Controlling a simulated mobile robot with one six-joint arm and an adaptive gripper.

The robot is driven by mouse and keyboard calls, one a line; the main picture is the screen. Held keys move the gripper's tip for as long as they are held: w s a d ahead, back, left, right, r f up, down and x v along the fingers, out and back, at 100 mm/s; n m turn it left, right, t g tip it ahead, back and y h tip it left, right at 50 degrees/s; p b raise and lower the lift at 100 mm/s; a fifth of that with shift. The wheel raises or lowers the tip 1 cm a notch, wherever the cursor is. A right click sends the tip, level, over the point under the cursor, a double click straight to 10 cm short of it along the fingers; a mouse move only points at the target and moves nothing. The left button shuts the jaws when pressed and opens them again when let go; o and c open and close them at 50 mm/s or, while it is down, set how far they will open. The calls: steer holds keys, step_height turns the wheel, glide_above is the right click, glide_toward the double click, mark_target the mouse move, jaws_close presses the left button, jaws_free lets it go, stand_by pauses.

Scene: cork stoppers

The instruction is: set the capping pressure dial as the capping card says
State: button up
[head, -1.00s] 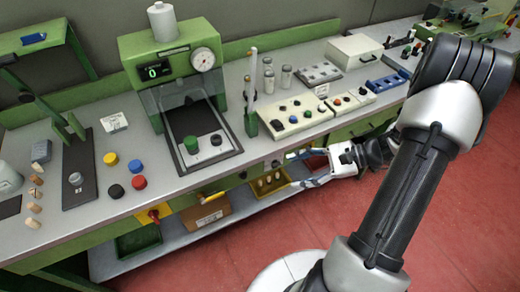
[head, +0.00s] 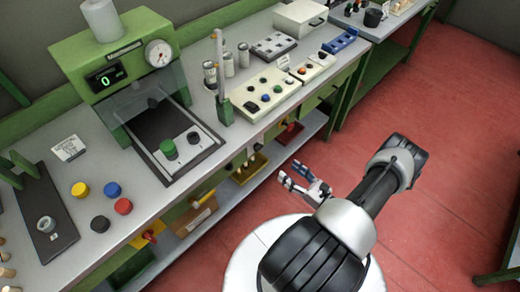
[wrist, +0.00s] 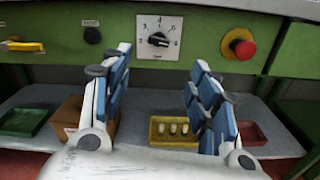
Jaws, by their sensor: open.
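A square white dial plate with a black knob (wrist: 158,39) sits on the green front panel, at the top middle of the wrist view. Numbers ring the knob, with a 4 near the top; the pointer's exact setting is too small to tell. My gripper (wrist: 160,65) is open and empty, its blue-and-white fingers spread below and either side of the dial, apart from it. In the head view my gripper (head: 291,174) is in front of the bench edge.
A red button (wrist: 244,49) on yellow is right of the dial, and a small black knob (wrist: 92,35) is left. A yellow tray (wrist: 160,141) with corks and a cardboard box (wrist: 68,110) are on the lower shelf. Red floor (head: 440,150) is open at right.

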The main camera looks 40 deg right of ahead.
mark_target(260, 149)
steer(key=w, duration=0.5)
steer(key=w+a+b, duration=0.1)
steer(key=w, duration=0.4)
steer(key=w+b, duration=0.1)
steer(key=w, duration=0.4)
steer(key=shift+w+a, duration=0.15)
steer(key=shift+a, duration=0.05)
steer(key=c, duration=1.1)
steer(key=shift+o, duration=0.2)
